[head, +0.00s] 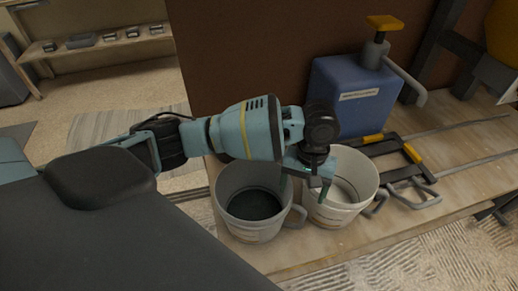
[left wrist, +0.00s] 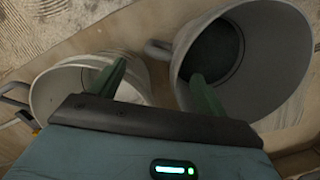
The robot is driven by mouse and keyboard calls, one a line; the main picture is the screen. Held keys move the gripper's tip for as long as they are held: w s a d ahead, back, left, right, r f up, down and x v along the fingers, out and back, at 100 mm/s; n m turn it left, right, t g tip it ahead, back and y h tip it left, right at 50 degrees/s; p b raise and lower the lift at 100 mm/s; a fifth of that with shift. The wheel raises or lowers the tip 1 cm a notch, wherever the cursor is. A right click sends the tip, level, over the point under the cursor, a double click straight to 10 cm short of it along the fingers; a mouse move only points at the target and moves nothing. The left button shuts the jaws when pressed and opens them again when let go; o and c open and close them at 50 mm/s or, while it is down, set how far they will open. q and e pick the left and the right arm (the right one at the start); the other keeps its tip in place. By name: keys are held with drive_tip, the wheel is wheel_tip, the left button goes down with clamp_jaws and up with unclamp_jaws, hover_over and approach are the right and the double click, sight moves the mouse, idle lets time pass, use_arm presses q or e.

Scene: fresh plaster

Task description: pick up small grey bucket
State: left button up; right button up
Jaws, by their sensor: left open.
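The small grey bucket (head: 240,181) stands upright on the wooden bench, its dark inside facing up and its handle on the right. It also shows at the right in the left wrist view (left wrist: 273,62). A whitish bucket (head: 357,178) stands close to its right, and it shows at the left in the left wrist view (left wrist: 48,88). My left gripper (head: 304,188) is open, pointing down above the gap between the two buckets. In the left wrist view its fingers (left wrist: 159,84) overlap both buckets; whether they touch either is unclear. My right gripper is out of view.
A blue pump container (head: 345,101) stands behind the buckets. Black and yellow clamps (head: 405,165) lie right of the whitish bucket. A brown panel (head: 245,50) rises behind. The bench front (head: 345,240) is bare.

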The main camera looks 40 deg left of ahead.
sight(298, 207)
use_arm(q)
drive_tip(key=shift+s+d+f+b, duration=0.1)
drive_tip(key=shift+s+f+b, duration=0.1)
drive_tip(key=shift+f, duration=0.95)
drive_tip(key=shift+s+a+f+b, duration=0.1)
drive_tip(key=shift+s+f+b, duration=0.05)
drive_tip(key=shift+f, duration=1.05)
drive_tip(key=shift+s+d+f+b, duration=0.1)
drive_tip(key=shift+s+f+b, duration=0.1)
drive_tip(key=shift+f, duration=1.3)
drive_tip(key=shift+c, duration=0.7)
drive_tip(key=shift+d, duration=0.1)
drive_tip(key=c, duration=1.5)
drive_tip(key=shift+r, duration=0.15)
